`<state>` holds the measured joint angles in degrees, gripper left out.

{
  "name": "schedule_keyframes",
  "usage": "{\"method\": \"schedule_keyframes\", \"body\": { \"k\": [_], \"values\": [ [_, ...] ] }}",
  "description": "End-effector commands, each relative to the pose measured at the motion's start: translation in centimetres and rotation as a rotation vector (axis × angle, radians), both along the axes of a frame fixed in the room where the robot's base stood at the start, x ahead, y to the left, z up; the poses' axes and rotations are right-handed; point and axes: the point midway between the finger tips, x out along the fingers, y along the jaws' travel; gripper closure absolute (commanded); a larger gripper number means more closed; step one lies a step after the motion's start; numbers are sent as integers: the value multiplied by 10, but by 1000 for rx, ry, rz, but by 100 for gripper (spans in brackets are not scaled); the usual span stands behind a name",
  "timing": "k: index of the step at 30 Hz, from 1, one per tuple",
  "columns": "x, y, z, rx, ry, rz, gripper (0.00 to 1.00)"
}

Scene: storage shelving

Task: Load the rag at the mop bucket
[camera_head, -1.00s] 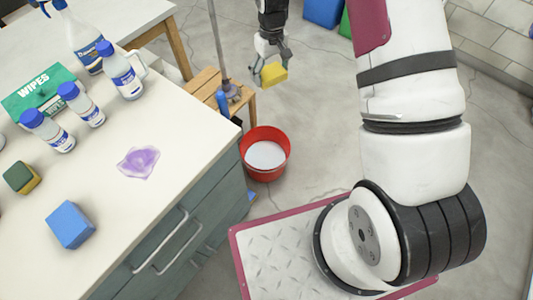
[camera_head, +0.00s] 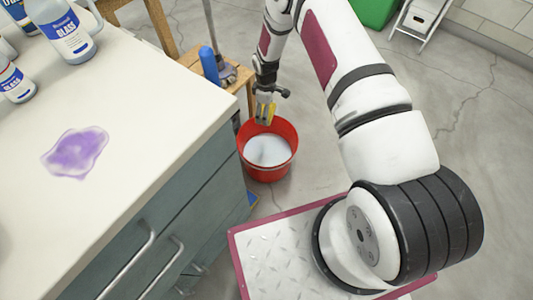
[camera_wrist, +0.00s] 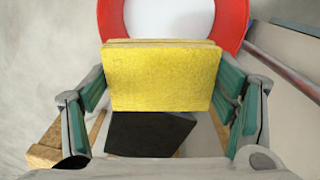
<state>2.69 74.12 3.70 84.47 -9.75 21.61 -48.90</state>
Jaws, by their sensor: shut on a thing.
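My gripper (camera_head: 265,108) is shut on a yellow block-like rag or sponge (camera_wrist: 163,78). In the wrist view the piece spans the space between the fingers, and a dark patch shows below it. In the head view my gripper points down over the far rim of the red mop bucket (camera_head: 267,175), with the yellow piece small and partly hidden by the fingers. The bucket stands on the floor and holds pale liquid (camera_head: 267,151). In the wrist view the bucket's red rim (camera_wrist: 233,22) shows beyond the yellow piece. I cannot tell whether the piece touches the liquid.
A white counter (camera_head: 130,165) with a purple stain (camera_head: 76,152) stands left of the bucket. Spray and glass-cleaner bottles (camera_head: 62,30) stand at its far edge. A wooden stool (camera_head: 240,78) and a mop handle are close behind the bucket.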

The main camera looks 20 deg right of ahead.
Motion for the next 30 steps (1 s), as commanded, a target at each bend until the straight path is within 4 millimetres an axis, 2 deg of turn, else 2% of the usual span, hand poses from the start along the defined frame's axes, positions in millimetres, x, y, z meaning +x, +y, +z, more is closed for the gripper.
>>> {"method": "schedule_keyframes", "body": {
  "k": [1,3,12,15,18,21,30],
  "values": [
    [0,0,-33,-1,3,34,44],
    [0,0,-64,0,4,85,44],
    [-13,1,-191,-1,4,296,44],
    [-17,1,-224,-1,2,355,44],
    [-22,1,-248,-1,2,399,44],
    [-25,1,-262,-1,0,428,44],
    [-27,1,-275,-1,-1,448,44]
  ]
}}
